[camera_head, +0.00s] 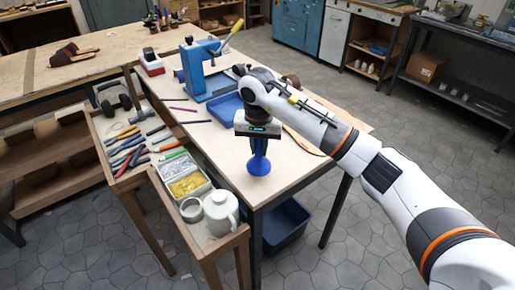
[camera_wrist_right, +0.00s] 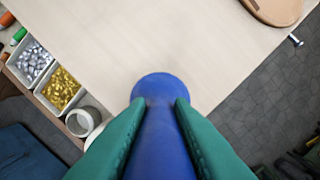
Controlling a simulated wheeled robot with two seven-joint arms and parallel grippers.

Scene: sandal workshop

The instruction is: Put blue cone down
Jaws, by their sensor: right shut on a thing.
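The blue cone (camera_head: 259,164) is below my right gripper (camera_head: 258,143) in the head view, above the front part of the light wooden table (camera_head: 290,172). In the right wrist view the blue cone (camera_wrist_right: 160,130) lies between the two green fingers of my right gripper (camera_wrist_right: 160,122), which is shut on it. The fingers hide part of its sides. I cannot tell whether the cone's lower end touches the tabletop. My left gripper is not in view.
A blue press (camera_head: 196,70) and a blue tray (camera_head: 226,108) stand farther back on the table. A side shelf at the left holds pliers, bins of metal bits (camera_head: 188,186) and a white jug (camera_head: 221,212). The tabletop around the cone is clear.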

